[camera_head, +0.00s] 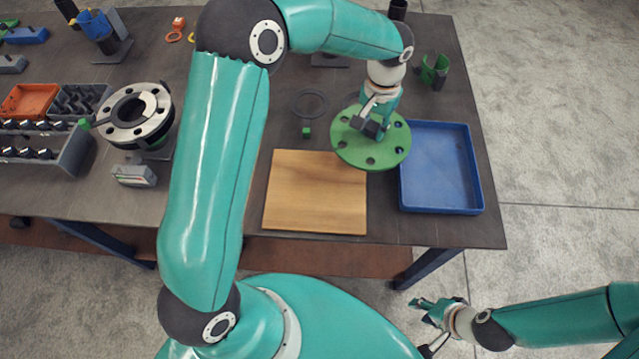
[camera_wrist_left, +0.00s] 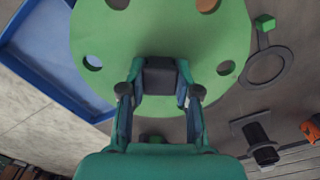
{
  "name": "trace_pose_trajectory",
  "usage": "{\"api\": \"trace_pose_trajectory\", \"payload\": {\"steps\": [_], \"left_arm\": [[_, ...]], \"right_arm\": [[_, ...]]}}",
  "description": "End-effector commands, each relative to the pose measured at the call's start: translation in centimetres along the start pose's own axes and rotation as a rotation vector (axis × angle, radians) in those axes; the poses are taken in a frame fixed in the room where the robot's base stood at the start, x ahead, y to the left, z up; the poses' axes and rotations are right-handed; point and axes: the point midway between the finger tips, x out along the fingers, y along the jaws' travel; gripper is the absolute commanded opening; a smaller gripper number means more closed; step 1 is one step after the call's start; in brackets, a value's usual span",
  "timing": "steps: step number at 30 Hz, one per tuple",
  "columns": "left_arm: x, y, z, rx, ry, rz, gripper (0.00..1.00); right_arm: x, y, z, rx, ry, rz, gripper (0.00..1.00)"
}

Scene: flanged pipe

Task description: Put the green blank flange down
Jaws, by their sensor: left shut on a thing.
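The green blank flange (camera_head: 352,150) is a round disc with several bolt holes. My left gripper (camera_head: 372,128) is shut on it near the middle of its upper face. In the head view the disc covers the far right corner of the wooden board and the left rim of the blue tray; its height above them is hard to tell. The left wrist view shows the flange (camera_wrist_left: 215,45) filling the upper middle, with the left gripper (camera_wrist_left: 160,90) against it. My right gripper (camera_head: 428,318) is off the table at the lower right; its finger opening is unclear.
The wooden board (camera_head: 315,212) and the empty blue tray (camera_head: 445,206) lie on the dark table (camera_head: 462,60). A flat ring (camera_head: 311,92) with a green tab lies behind the board. The flanged pipe (camera_head: 150,128) and a grey parts bin (camera_head: 72,158) stand left.

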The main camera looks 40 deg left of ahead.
Motion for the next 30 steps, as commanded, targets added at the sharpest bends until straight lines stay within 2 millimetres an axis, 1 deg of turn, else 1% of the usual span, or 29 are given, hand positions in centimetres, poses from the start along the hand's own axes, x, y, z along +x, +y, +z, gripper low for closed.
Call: {"api": "trace_pose_trajectory", "payload": {"steps": [5, 8, 11, 14, 20, 30], "left_arm": [[-0.2, -0.6, 0.1, -0.006, 0.005, 0.000, 0.00], [-0.4, -0.7, 0.2, 0.027, 0.006, -0.001, 0.00], [-0.8, -0.9, 0.5, 0.112, 0.008, -0.002, 0.00], [-1.6, -1.2, 1.1, 0.254, 0.008, -0.006, 0.00], [-3.9, -2.0, 2.9, 0.676, 0.008, -0.014, 0.00], [-7.7, -3.3, 7.3, 1.485, 0.001, -0.018, 0.00]], "right_arm": [[0.0, 0.0, 0.0, 0.000, 0.000, 0.000, 0.40], [0.2, 0.1, 0.0, -0.001, 0.000, 0.000, 0.40], [0.7, 0.2, 0.0, 0.000, 0.000, 0.000, 0.40], [1.4, 0.5, 0.0, 0.000, 0.000, 0.000, 0.40], [3.1, 1.1, 0.0, 0.000, 0.000, 0.000, 0.40], [6.1, 2.2, 0.0, 0.000, 0.000, 0.000, 0.40]]}}
